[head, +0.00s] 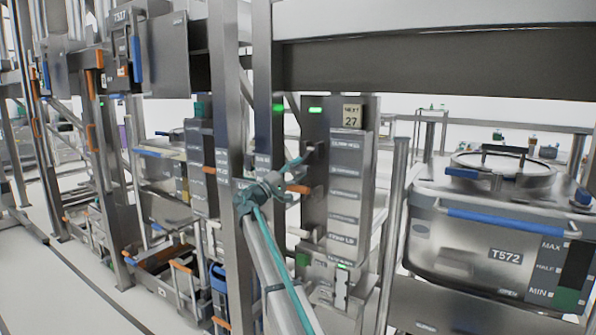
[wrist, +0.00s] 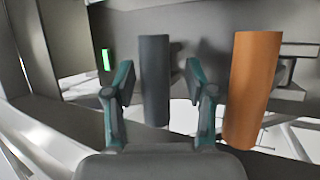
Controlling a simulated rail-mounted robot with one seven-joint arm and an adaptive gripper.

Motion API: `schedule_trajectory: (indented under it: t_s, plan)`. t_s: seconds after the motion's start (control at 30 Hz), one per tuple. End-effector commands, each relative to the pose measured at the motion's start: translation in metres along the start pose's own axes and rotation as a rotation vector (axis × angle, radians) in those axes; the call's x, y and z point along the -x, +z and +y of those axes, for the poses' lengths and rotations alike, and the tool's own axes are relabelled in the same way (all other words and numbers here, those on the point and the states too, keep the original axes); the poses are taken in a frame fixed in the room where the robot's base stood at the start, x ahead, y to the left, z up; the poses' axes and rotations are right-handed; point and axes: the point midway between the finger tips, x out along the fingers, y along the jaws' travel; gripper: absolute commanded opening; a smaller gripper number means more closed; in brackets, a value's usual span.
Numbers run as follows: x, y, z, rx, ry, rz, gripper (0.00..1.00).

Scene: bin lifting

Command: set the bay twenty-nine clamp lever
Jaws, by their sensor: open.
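My gripper (head: 296,178) is open in front of a tall grey column panel (head: 345,185) in the head view. In the wrist view a dark grey cylindrical handle (wrist: 155,80) stands between the spread fingers of my gripper (wrist: 161,82), with gaps on both sides. An orange cylindrical handle (wrist: 254,90) is just right of the right finger, outside the grip. The orange handle (head: 299,189) also shows beside my gripper in the head view. The panel's sign (head: 352,116) reads "NEXT 27". No number 29 is legible, and I cannot tell which handle is the clamp lever.
A steel bin (head: 480,225) marked T572 with a blue handle bar stands at the right. A steel post (head: 228,110) rises just left of my gripper. A green light (head: 316,110) glows on the panel's top. Open floor (head: 60,290) lies at the far left.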

Motion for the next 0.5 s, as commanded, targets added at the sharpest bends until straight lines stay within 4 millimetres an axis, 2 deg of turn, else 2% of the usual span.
schedule_trajectory:
  t_s: [0.23, 0.5]
  plan:
    - [0.016, 0.000, 0.001, 0.000, 0.001, 0.001, 0.55]
    - [0.066, 0.001, 0.001, 0.000, 0.001, 0.002, 0.55]
